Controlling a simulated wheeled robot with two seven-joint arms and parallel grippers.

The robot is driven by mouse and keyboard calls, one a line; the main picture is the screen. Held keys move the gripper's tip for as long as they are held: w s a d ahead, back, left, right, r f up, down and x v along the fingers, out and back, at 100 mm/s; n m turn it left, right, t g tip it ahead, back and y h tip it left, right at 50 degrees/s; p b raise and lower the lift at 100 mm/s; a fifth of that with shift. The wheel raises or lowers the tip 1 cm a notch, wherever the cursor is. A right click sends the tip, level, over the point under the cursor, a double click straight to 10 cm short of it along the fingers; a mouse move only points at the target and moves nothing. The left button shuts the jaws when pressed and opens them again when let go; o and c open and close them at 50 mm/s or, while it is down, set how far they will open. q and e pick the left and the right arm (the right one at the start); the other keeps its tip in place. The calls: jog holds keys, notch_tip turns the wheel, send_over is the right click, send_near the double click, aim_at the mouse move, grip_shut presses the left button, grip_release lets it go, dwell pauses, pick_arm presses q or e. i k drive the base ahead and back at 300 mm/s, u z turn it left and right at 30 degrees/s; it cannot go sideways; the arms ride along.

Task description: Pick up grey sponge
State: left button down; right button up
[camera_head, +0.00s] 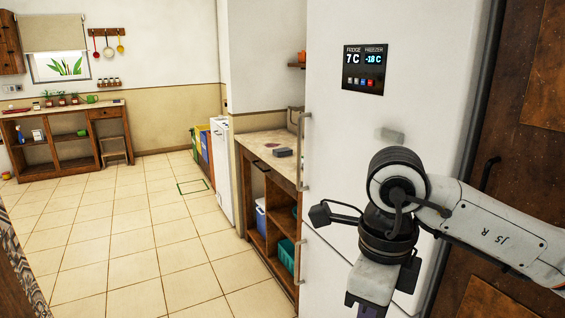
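A small dark grey block (283,152), which looks like the grey sponge, lies flat on the light top of the wooden counter (262,141), left of the fridge. It is small in the picture, so its material cannot be told. My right arm comes in from the right, in front of the fridge, with its wrist bent down. Its fingers are out of the frame below, far from the block. My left arm and gripper are not in view.
A tall white fridge (340,200) stands close at the right, its handles beside the counter. Under the counter are open shelves with a blue-and-white box (260,218) and a green crate (287,254). Tiled floor (150,240) is clear at left. Another open-shelved counter (65,113) stands far left.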

aim_at(284, 151)
jog(key=u, duration=0.55)
jog(key=i, duration=1.3)
jog(key=u, duration=0.2)
jog(key=i, duration=2.3)
jog(key=z, duration=1.2)
jog(key=i, duration=0.85)
jog(key=z, duration=0.5)
